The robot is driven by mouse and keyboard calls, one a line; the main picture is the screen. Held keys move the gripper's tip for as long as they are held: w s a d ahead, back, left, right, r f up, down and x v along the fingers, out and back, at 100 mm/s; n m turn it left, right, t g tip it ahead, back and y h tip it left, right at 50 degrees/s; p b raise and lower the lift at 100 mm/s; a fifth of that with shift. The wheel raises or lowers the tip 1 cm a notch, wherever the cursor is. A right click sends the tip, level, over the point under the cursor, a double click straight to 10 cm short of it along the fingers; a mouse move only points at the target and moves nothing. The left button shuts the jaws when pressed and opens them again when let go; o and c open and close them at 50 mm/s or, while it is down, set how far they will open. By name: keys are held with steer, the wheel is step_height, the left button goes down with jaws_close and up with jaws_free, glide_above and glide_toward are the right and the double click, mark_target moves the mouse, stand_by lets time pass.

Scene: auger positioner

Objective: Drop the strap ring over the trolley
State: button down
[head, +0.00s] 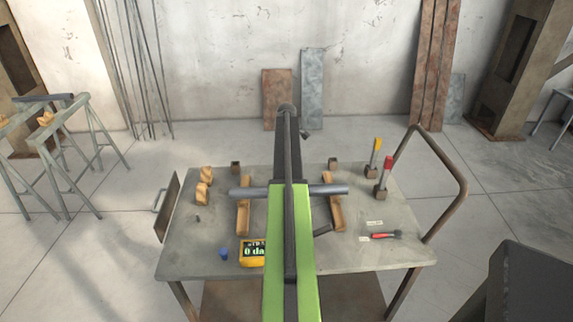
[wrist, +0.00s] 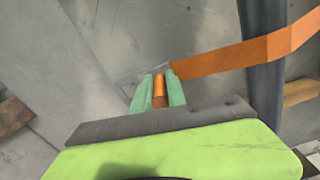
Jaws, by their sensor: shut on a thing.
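My gripper (wrist: 160,76) has green fingertips in the wrist view. It is shut on an orange strap ring (wrist: 232,56), which runs from the fingertips to the upper right, passing in front of a grey pipe. Only part of the ring shows, and it cannot be made out in the head view. In the head view the trolley (head: 195,255) is a low table with a grey top and a bent tube handle (head: 455,175) at its right. My arm reaches over its middle, and my gripper's fingers are hidden there.
The grey pipe (head: 335,189), also in the wrist view (wrist: 260,70), lies across two wooden bars (head: 243,220) (head: 334,212) on the trolley. A yellow meter (head: 251,255), a blue piece (head: 224,254), wooden blocks (head: 202,194) and red- and yellow-handled tools (head: 383,180) stand around it.

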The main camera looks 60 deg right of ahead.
steer(key=shift+f+b, duration=2.4)
steer(key=shift+f, duration=0.1)
steer(key=c, duration=1.3)
jaws_free()
steer(key=shift+o, duration=0.2)
step_height(320, 180, up, 18)
steer(key=p, duration=1.7)
steer(key=shift+f+p, duration=0.1)
steer(key=shift+p, duration=0.3)
steer(key=shift+f, duration=0.15)
